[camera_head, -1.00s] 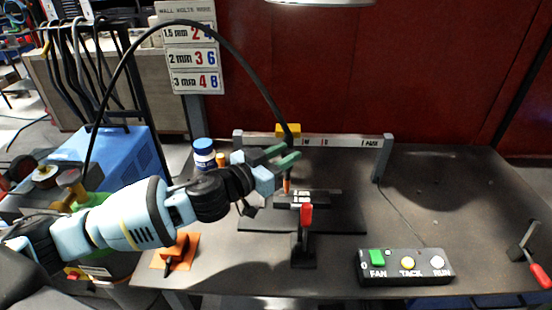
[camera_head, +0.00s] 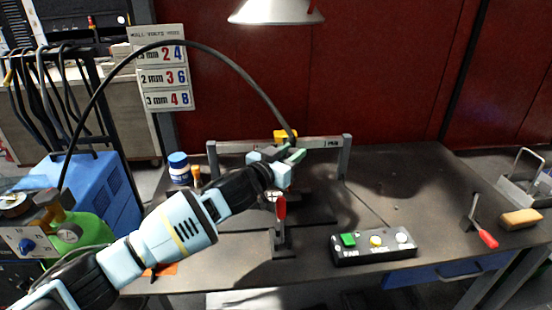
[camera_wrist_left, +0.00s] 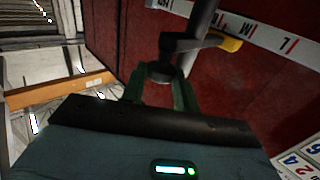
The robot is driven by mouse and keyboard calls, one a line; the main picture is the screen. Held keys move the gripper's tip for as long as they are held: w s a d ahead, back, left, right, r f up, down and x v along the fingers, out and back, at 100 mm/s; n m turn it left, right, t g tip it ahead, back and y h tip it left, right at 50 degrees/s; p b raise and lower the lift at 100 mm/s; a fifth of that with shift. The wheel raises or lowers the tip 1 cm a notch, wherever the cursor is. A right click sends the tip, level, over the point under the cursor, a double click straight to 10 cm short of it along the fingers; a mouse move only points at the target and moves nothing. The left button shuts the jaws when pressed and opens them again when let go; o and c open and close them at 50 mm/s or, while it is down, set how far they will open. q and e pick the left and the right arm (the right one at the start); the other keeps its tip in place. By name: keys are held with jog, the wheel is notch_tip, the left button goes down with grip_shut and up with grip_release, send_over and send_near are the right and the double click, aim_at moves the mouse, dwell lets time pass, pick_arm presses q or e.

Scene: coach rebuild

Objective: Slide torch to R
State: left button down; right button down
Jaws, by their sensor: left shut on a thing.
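The torch (camera_wrist_left: 200,25) is a dark tube with a black hose (camera_head: 222,62) that arches up from the cart at left. My left gripper (camera_head: 294,156) is shut on the torch's black fitting, with green fingers on either side of it. It also shows in the wrist view (camera_wrist_left: 160,92). The rail's lettering shows in the wrist view (camera_wrist_left: 265,34), but the small marks are hard to read. My arm hides part of the rail and the work below.
A red-handled clamp (camera_head: 280,210) stands in front of the gripper. A black button box (camera_head: 375,258) lies front right. A blue-capped bottle (camera_head: 180,170) stands left. A second red-handled clamp (camera_head: 487,238) and an orange-tan block (camera_head: 521,219) lie at the right. The table's right middle is clear.

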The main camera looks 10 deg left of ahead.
pick_arm(q)
jog(key=shift+w+d, duration=0.25)
jog(key=shift+d, duration=0.4)
jog(key=shift+a, duration=0.1)
pick_arm(e)
jog(key=shift+w+a+r, duration=0.1)
jog(key=shift+w+r, duration=0.05)
jog(key=shift+w, duration=0.35)
pick_arm(q)
jog(key=c, duration=1.1)
grip_release()
jog(key=shift+o, duration=0.2)
pick_arm(e)
jog(key=shift+s, duration=0.2)
pick_arm(q)
jog(key=shift+s, duration=0.15)
jog(key=v, duration=0.7)
jog(key=shift+s+a, duration=0.2)
jog(key=shift+s, duration=0.1)
pick_arm(e)
jog(key=shift+w+r, duration=0.3)
